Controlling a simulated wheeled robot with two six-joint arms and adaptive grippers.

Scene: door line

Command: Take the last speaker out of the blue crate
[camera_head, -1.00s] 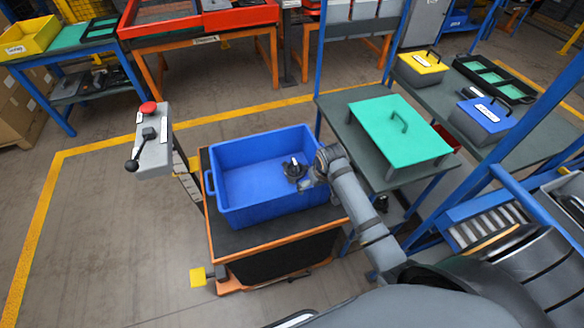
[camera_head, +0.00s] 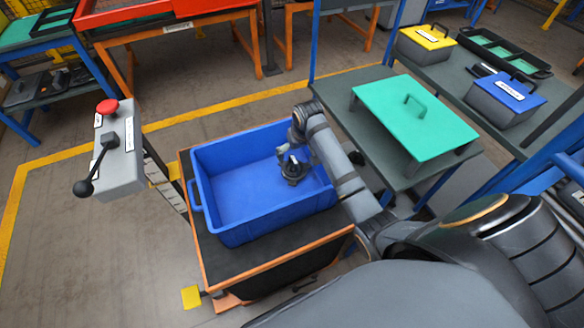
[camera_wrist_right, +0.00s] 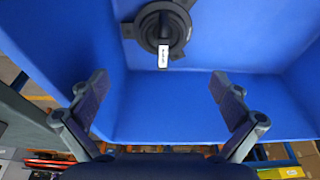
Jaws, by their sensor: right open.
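The blue crate (camera_head: 245,232) stands on a dark cart top with an orange edge. One black speaker (camera_head: 294,173), round with a small white label, lies on the crate floor near its right side. It also shows at the top of the right wrist view (camera_wrist_right: 163,30). My right gripper (camera_head: 287,152) is inside the crate opening, just above the speaker and partly covering it. In the wrist view its fingers (camera_wrist_right: 160,90) are spread wide with nothing between them, and the speaker is beyond the tips. My left gripper is not in view.
A green-lidded stand (camera_head: 430,125) is on the grey table right of the crate. A yellow box (camera_head: 426,44) and a blue box (camera_head: 506,102) sit farther right. A grey control post with a red button (camera_head: 107,106) rises left of the cart. Floor left is clear.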

